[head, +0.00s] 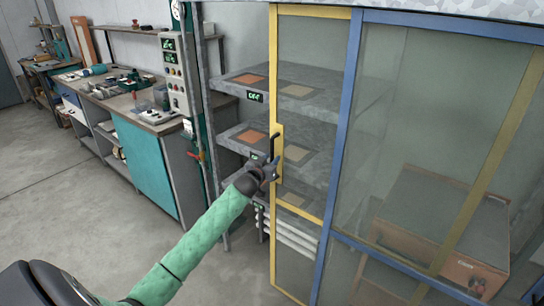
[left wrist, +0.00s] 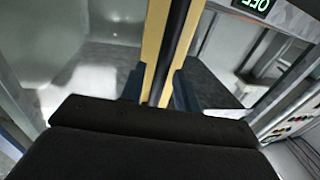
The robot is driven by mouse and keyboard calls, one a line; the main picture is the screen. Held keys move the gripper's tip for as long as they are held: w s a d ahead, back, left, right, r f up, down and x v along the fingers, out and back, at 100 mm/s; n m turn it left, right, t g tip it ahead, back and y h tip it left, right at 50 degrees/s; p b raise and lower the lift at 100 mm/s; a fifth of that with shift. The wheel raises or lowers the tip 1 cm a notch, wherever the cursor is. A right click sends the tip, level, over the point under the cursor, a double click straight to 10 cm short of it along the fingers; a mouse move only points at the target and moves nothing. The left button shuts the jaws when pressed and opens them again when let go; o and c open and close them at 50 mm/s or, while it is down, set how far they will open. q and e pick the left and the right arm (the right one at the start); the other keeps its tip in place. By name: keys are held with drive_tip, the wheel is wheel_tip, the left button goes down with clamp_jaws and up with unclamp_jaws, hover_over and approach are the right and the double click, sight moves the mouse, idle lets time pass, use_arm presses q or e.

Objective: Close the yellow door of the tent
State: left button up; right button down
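The yellow-framed door (head: 313,11) has a clear panel. Its left post with a black handle (head: 274,146) stands left of the blue post (head: 341,130); the rest of the door runs behind the blue-framed panel. Shelf ends left of the door are uncovered. My left gripper (head: 270,171) is at the lower part of the handle. In the left wrist view, the handle (left wrist: 171,50) runs between the spread fingers (left wrist: 158,92), with yellow frame showing beside it. The fingers look apart from the handle. My right gripper is not in view.
Grey shelves (head: 240,78) with coloured squares stand behind and left of the door. A control box (head: 175,75) and a workbench (head: 130,103) stand at the left. A brown box (head: 430,212) shows through the panel. The floor (head: 70,210) at left is clear.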

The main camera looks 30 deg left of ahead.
use_arm(q)
drive_tip(key=shift+w, duration=0.6)
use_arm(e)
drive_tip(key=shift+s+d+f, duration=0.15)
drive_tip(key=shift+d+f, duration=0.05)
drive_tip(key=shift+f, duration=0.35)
use_arm(q)
clamp_jaws()
drive_tip(key=shift+a, duration=0.15)
